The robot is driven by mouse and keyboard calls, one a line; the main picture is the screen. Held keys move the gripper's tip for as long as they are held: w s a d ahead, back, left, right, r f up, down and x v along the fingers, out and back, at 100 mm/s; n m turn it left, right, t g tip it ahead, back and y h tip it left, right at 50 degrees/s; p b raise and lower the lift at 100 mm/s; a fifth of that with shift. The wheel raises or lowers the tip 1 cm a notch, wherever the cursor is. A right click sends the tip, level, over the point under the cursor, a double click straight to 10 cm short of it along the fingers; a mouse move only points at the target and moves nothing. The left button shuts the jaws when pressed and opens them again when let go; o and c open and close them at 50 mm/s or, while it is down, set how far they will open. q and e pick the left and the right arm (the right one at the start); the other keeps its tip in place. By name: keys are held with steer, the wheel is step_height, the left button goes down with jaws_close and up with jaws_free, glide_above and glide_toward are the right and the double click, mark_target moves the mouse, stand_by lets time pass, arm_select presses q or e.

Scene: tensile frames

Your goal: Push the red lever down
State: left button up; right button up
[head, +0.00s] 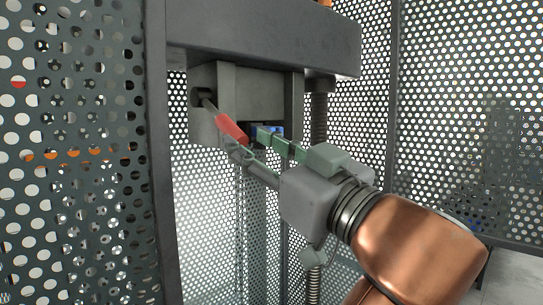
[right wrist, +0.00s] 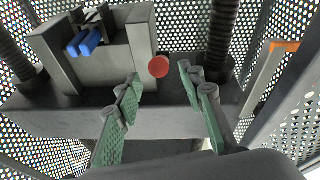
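The red lever (head: 231,130) has a red grip on a thin metal rod that comes out of the grey machine block. In the head view it slants down to the right. In the right wrist view its red round end (right wrist: 159,66) shows, facing the camera. My right gripper (head: 249,145) reaches in from the right, its green-padded fingers by the end of the red grip. In the right wrist view the right gripper (right wrist: 160,76) is open, with the red end between and just beyond its fingertips. I see no clear contact. My left gripper is not in view.
The grey machine block (head: 205,128) hangs under a thick dark crossbeam (head: 260,38). Blue parts (right wrist: 84,42) sit in its slot near the fingers. A threaded column (head: 319,105) stands to the right. Perforated metal panels (head: 440,60) enclose the space.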

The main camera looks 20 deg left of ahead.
steer(key=shift+v, duration=2.65)
steer(key=shift+a, duration=0.1)
